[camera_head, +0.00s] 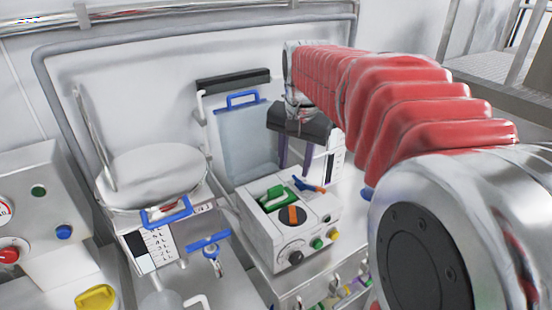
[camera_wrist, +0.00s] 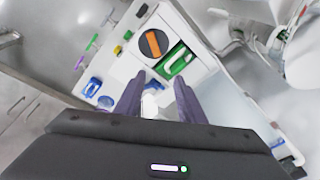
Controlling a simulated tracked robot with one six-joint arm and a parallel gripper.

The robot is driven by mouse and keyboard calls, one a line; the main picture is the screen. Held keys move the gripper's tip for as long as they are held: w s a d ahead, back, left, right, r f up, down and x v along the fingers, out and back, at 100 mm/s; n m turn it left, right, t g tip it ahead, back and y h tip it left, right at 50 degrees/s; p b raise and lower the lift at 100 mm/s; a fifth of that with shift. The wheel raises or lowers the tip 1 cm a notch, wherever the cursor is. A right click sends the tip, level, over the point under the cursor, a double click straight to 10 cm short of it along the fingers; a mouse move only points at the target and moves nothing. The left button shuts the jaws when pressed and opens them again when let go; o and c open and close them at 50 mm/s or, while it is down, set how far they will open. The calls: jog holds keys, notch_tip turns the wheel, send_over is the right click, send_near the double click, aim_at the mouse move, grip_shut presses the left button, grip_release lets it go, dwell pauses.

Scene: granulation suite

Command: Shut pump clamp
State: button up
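The white pump box (camera_head: 262,232) stands on a steel cabinet in the head view. A round dark head with an orange bar (camera_head: 292,215) and a green clamp-like part (camera_head: 277,198) are on its top. A blue lever with an orange part (camera_head: 309,187) lies behind them. The wrist view shows the orange bar (camera_wrist: 153,43) and green part (camera_wrist: 178,60) just beyond my fingertips. I cannot tell which part is the clamp, or its state. My gripper (camera_head: 296,158) is open above the back of the box; its purple fingers (camera_wrist: 160,80) are apart with a small white thing seen between them.
A round white-lidded vessel (camera_head: 155,175) with a blue handle stands left of the pump. A panel with a red button (camera_head: 8,256) is at far left. A blue-handled clear panel (camera_head: 245,140) stands behind the pump. Coloured clips hang along the cabinet's front.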

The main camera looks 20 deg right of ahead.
jog(key=w+d+f+m+g, duration=0.1)
jog(key=w+d+f+m, duration=0.15)
jog(key=w+d, duration=0.4)
jog(key=m+g, duration=0.1)
jog(key=m, duration=0.4)
send_over(321, 188)
notch_tip(321, 188, down, 4)
jog(key=shift+r+n+y, duration=0.15)
jog(key=shift+n+y, duration=0.1)
jog(key=shift+y, duration=0.05)
notch_tip(321, 188, down, 14)
jog(key=shift+r, duration=0.1)
jog(key=shift+c, duration=0.6)
grip_shut()
